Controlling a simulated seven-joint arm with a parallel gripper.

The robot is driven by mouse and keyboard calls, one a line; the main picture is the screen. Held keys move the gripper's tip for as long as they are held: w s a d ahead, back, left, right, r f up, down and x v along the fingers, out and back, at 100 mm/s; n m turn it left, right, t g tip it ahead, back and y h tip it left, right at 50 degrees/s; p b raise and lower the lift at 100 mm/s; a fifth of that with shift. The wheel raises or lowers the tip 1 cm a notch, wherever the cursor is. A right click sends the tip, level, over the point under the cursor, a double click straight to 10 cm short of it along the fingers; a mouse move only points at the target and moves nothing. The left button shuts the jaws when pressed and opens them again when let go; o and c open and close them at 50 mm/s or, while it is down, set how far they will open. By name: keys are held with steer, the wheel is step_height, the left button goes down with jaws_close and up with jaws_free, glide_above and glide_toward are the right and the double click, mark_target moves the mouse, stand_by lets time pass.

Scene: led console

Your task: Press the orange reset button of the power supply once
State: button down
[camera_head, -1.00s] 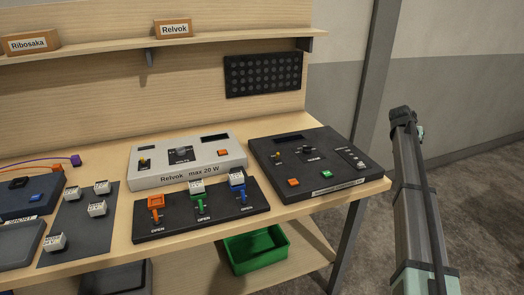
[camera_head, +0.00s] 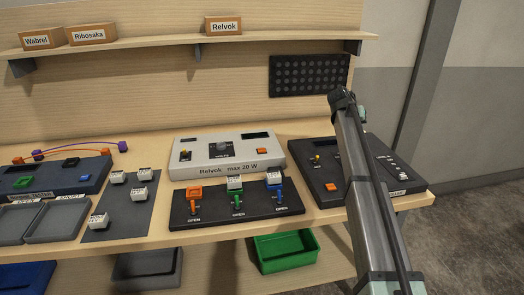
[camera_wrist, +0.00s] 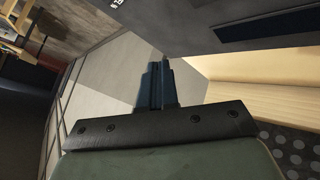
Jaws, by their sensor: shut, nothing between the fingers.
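The pale grey box marked "Relvok max 20 W" (camera_head: 225,157) stands on the bench in the head view. It has a display, a knob, a small switch and an orange button (camera_head: 261,151) at its right. A black box (camera_head: 312,160) to its right has its own orange button (camera_head: 331,187), partly beside my arm. I cannot tell for certain which box is the power supply. My gripper (camera_wrist: 157,85) is shut and empty in the wrist view, apart from any button. In the head view my arm covers part of the black box, and my fingers cannot be made out.
A black switch panel (camera_head: 238,210) with orange, green and blue levers lies in front of the pale box. White blocks sit on a grey mat (camera_head: 117,215) at left. A shelf (camera_head: 120,46) runs behind. A green bin (camera_head: 287,249) is below.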

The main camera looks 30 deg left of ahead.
steer(key=s+a+r+n+y, duration=0.1)
steer(key=s+a+n, duration=0.1)
steer(key=s+a, duration=0.5)
steer(key=s+a+r+n, duration=0.1)
steer(key=s+a, duration=0.3)
steer(key=a, duration=0.7)
steer(key=r+n+y, duration=0.1)
steer(key=n+y, duration=0.1)
glide_above(260, 150)
steer(key=shift+s+r+t, duration=0.15)
steer(key=shift+t, duration=0.25)
steer(key=shift+f, duration=4.4)
steer(key=shift+f, duration=0.85)
steer(key=shift+r, duration=0.85)
steer(key=shift+r, duration=0.1)
